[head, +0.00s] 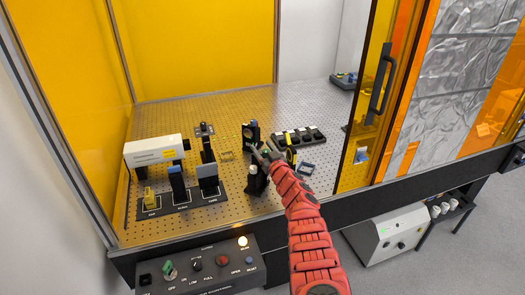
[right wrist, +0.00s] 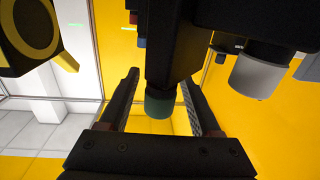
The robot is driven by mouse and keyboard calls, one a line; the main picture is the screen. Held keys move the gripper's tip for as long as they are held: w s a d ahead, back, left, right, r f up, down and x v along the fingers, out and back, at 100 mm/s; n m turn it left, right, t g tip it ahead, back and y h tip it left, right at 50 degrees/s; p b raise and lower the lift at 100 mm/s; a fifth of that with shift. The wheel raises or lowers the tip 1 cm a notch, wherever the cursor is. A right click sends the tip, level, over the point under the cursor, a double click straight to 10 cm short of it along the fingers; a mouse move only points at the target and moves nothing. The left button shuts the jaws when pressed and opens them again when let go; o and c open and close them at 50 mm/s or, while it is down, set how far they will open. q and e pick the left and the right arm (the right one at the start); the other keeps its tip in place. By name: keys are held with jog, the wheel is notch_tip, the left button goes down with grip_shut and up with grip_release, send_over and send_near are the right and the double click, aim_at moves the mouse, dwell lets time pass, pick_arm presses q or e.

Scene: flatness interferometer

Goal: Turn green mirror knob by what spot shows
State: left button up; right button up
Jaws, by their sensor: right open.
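The green knob (right wrist: 160,104) shows in the right wrist view at the end of a dark mount. My right gripper (right wrist: 160,112) is open, with one finger on each side of the knob and gaps visible. In the head view my right gripper (head: 263,154) reaches in over the perforated table among small black mounts, and its fingers hide part of them. A pale grey knob (right wrist: 252,76) sits on a dark body to the right in the wrist view. My left gripper is not in view. I cannot make out a light spot.
A white box-shaped device (head: 153,151) and several small mounts stand left on the perforated table (head: 225,110). A black tray (head: 299,138) lies behind my right gripper. A control box (head: 200,267) is at the front. The orange door (head: 367,110) stands right. The table's back is largely clear.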

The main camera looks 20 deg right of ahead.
grip_shut()
dwell(0.3)
jog(key=shift+r, duration=0.1)
jog(key=shift+d+m+h, duration=0.1)
jog(key=shift+m+h, duration=0.4)
jog(key=shift+h, duration=0.3)
jog(key=shift+s+d+m+g+h+b, duration=0.1)
jog(key=shift+d+m+g+h+b, duration=0.3)
jog(key=shift+m+h+b, duration=3.1)
jog(key=shift+s+d+n+g+h+b, duration=0.2)
jog(key=shift+n+g+b, duration=0.65)
jog(key=shift+b, duration=6.6)
jog(key=shift+w+d+m+g+h+b, duration=0.25)
jog(key=shift+m+h+b, duration=1.05)
jog(key=shift+b, duration=4.15)
jog(key=shift+s+d+n+h, duration=0.1)
jog(key=shift+s+n+h, duration=0.05)
jog(key=shift+n+h, duration=0.2)
